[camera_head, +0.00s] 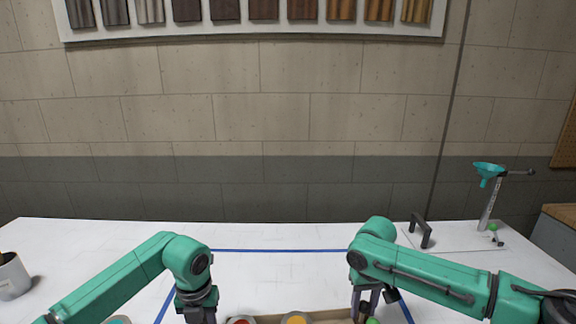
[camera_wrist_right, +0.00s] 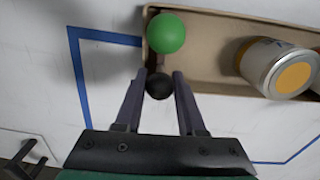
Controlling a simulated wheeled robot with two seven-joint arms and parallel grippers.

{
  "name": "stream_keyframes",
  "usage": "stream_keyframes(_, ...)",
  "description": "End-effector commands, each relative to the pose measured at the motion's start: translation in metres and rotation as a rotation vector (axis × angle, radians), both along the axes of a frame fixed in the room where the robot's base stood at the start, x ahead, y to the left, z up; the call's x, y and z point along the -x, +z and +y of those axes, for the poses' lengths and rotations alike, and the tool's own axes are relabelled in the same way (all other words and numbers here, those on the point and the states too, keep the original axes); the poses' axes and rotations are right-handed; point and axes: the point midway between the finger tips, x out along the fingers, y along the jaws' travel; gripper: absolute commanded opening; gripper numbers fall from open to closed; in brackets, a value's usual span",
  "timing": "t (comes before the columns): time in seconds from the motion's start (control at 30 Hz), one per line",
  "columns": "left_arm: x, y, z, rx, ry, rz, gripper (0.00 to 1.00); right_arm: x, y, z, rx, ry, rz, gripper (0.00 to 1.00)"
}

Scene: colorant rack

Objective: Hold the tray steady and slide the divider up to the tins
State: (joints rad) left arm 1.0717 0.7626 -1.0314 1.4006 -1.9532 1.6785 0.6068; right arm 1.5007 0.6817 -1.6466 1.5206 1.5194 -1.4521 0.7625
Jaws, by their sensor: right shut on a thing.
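The tan tray (camera_head: 330,315) shows only partly at the bottom edge of the head view. In the right wrist view its wall (camera_wrist_right: 215,15) and floor show. A silver tin with a yellow-orange lid (camera_wrist_right: 280,68) lies in view inside it. The head view shows this lid colour (camera_head: 296,319) and a red-topped tin (camera_head: 241,320). My right gripper (camera_wrist_right: 158,78) is shut on a black knob (camera_wrist_right: 159,88) at the tray's edge, beside a green ball (camera_wrist_right: 166,33). I cannot tell clearly which part is the divider. My left gripper (camera_head: 198,312) is left of the tray, its fingertips cut off.
Blue tape lines (camera_head: 280,251) mark the white table around the tray. A grey cup (camera_head: 12,276) stands at the far left. A dark handle (camera_head: 421,231) and a stand with a teal funnel (camera_head: 489,170) are at the back right. The table's back middle is clear.

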Motion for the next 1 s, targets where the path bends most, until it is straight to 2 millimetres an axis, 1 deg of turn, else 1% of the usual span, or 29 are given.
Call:
stream_keyframes(0.03, 0.000, 0.000, -0.002, 0.003, -0.002, 0.000, 0.00, 0.001, 0.000, 0.007, -0.006, 0.006, 0.000, 0.00)
stream_keyframes(0.2, 0.000, 0.000, -0.002, 0.005, -0.003, 0.000, 0.00, 0.001, 0.001, 0.017, -0.008, 0.006, -0.001, 0.00)
stream_keyframes(0.57, 0.000, 0.000, -0.003, 0.007, -0.004, -0.001, 0.00, 0.002, 0.001, 0.021, -0.009, 0.008, -0.001, 0.00)
stream_keyframes(0.87, 0.000, 0.000, -0.003, 0.007, -0.005, -0.002, 0.00, 0.004, 0.000, 0.038, -0.009, 0.008, 0.000, 0.00)
stream_keyframes(1.0, 0.000, 0.000, -0.004, 0.007, -0.006, -0.002, 0.00, 0.003, 0.001, 0.040, -0.009, 0.007, -0.001, 0.00)
